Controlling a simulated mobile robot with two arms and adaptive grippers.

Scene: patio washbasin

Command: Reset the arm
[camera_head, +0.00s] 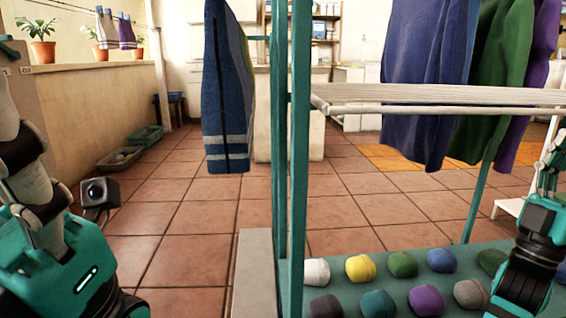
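My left arm comes in at the left edge, with pale and black links above a teal wrist part (65,265). A small dark camera (95,192) sits beside that wrist. The fingers of my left gripper are not in the picture. My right arm (530,260) shows at the right edge as black and teal links, partly cut off by the frame. It is in front of the teal rack's lower shelf. Nothing is seen held by either arm.
A teal rack (299,150) stands close in front, with a pale upper shelf (430,95) and yarn balls (426,300) below. A blue striped textile (226,100) and sweaters (428,80) hang there. Tiled floor (190,215) is open between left arm and rack.

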